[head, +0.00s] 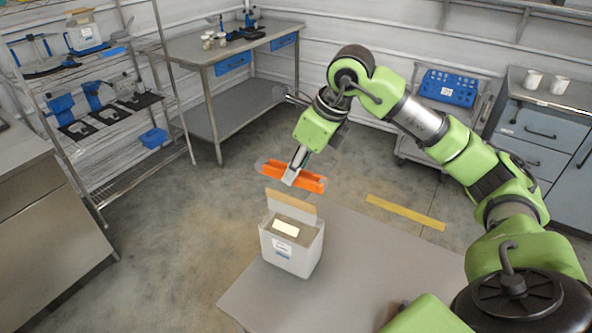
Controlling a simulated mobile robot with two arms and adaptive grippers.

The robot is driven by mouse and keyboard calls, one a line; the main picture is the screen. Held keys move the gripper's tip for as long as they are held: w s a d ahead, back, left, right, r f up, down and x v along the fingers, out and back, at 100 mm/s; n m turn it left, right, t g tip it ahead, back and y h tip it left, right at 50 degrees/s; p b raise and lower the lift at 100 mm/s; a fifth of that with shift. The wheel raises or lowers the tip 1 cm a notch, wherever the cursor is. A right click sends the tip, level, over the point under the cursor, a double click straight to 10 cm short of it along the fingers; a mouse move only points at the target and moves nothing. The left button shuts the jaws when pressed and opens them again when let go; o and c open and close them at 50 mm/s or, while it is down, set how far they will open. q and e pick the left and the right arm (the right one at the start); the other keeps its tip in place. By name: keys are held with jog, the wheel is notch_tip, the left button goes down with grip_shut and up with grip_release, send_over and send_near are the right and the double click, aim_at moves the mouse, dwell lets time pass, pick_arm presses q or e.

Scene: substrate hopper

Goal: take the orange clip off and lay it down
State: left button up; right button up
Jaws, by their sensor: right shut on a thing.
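The orange clip (309,181) is a long bar held in the air above a white hopper box (291,249). My right gripper (290,180) is shut on the clip near its middle. The clip appears apart from the box below it. The box stands upright near the far left corner of the grey table (370,273). A tan flap (290,201) rises at the back of the box, and a pale label lies on its top. My left gripper is not in view.
The table is clear to the right of the box. A yellow strip (405,212) lies on the floor beyond it. A wire shelf with blue tools stands at the left, a workbench (222,48) at the back, and a cart with a blue crate (449,88) at the back right.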

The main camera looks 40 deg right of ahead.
notch_tip(320, 180, up, 4)
jog(key=p, duration=0.3)
jog(key=shift+r, duration=0.2)
jog(key=shift+f, duration=0.1)
dwell(0.5)
